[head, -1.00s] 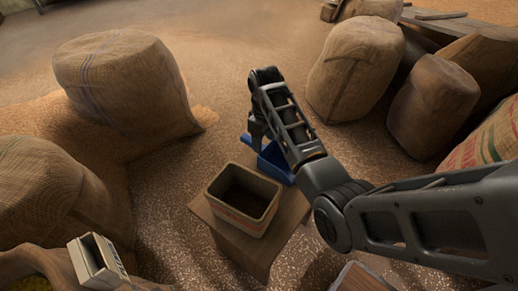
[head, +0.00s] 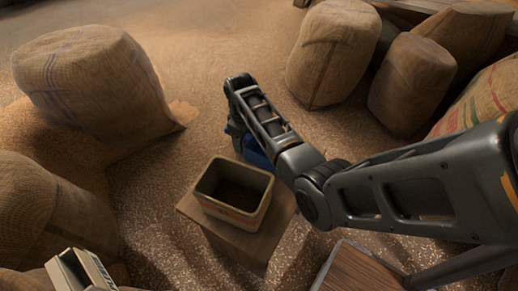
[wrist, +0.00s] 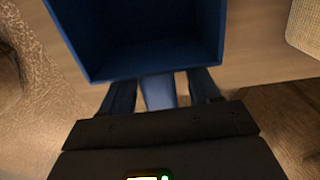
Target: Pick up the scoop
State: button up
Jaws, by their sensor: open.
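The blue scoop (head: 257,154) shows in the head view as a small patch, mostly hidden behind my forearm and wrist. In the wrist view its deep blue pan (wrist: 150,40) fills the upper middle, and its lighter blue handle (wrist: 158,92) runs down towards my palm. My gripper (wrist: 162,90) is open, with one dark finger on each side of the handle. A narrow gap shows between the handle and the right finger. In the head view my gripper (head: 236,140) is mostly hidden under the wrist.
A tan box (head: 233,203) with dark contents stands on a wooden block (head: 235,241) just in front of the scoop. Burlap sacks stand at the left (head: 92,78) and the right (head: 333,52). A wooden-topped crate (head: 355,272) is at the bottom. Grain-covered floor lies open behind the scoop.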

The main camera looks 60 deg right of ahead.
grip_shut()
dwell(0.6)
jog(key=shift+r, duration=0.1)
jog(key=shift+r+p, duration=0.3)
jog(key=shift+r, duration=0.25)
jog(key=r, duration=0.1)
jog(key=r+p, duration=0.1)
jog(key=s+d+r, duration=0.1)
jog(key=r, duration=0.1)
jog(key=shift+p, duration=0.3)
jog(key=s+d+r+p, duration=0.2)
jog(key=s+d+r, duration=0.3)
jog(key=s, duration=0.3)
jog(key=shift+d+r, duration=0.4)
jog(key=shift+d, duration=0.5)
